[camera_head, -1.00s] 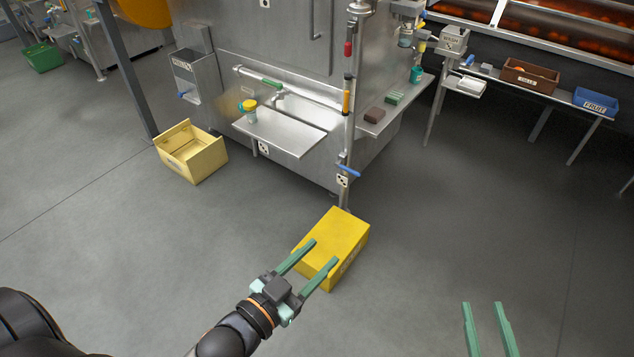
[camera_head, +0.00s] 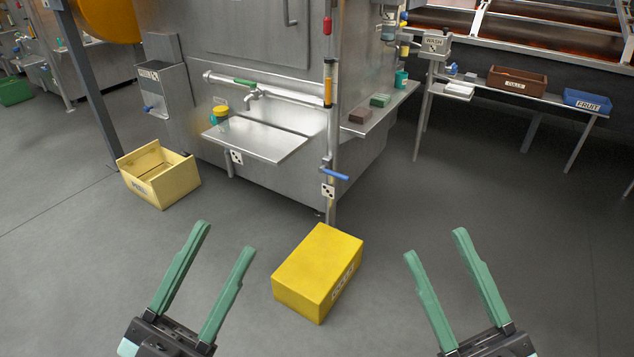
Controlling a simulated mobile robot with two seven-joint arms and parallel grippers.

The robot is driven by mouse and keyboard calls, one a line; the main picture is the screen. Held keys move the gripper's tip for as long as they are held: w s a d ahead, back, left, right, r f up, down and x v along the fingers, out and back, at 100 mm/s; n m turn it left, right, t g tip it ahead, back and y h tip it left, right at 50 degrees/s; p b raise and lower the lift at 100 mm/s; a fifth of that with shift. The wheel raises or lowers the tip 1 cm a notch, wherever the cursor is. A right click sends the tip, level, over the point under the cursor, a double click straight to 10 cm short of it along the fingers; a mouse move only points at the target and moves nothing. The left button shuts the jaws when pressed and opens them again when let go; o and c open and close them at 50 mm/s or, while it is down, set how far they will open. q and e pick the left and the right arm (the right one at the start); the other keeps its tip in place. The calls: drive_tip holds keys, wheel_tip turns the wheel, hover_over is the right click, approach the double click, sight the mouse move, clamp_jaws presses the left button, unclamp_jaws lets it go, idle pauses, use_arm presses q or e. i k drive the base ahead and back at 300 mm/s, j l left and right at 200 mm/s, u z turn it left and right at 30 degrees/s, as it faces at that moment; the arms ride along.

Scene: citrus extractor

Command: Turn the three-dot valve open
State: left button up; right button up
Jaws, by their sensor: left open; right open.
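A valve with a blue lever (camera_head: 334,174) sits low on the vertical pipe at the machine's front corner. The lever points to the right, about level. A white plate with black dots (camera_head: 328,190) hangs just below it and looks like the three-dot one, though the dots are small. My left gripper (camera_head: 226,238) is open and empty, low and left of the valve. My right gripper (camera_head: 435,243) is open and empty, low and right of it. Both are apart from the valve.
A yellow box (camera_head: 318,268) lies on the floor before the valve pipe. An open pale-yellow crate (camera_head: 160,178) stands left of it. A metal shelf (camera_head: 255,140) juts from the machine, with another dotted plate (camera_head: 237,157) beneath. The floor at right is clear.

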sight(322, 169)
drive_tip(key=i+l+u, duration=0.1)
drive_tip(key=u, duration=0.3)
drive_tip(key=l+u, duration=0.2)
drive_tip(key=u, duration=0.2)
drive_tip(key=i+l+u, duration=0.1)
drive_tip(key=l, duration=0.2)
drive_tip(key=i+l+u, duration=0.15)
drive_tip(key=l, duration=0.15)
drive_tip(key=l+u, duration=0.1)
drive_tip(key=l, duration=0.2)
drive_tip(key=i+l, duration=0.1)
drive_tip(key=l, duration=0.35)
drive_tip(key=i+l+u, duration=0.1)
drive_tip(key=l, duration=0.4)
drive_tip(key=i+l, duration=0.1)
drive_tip(key=i, duration=0.4)
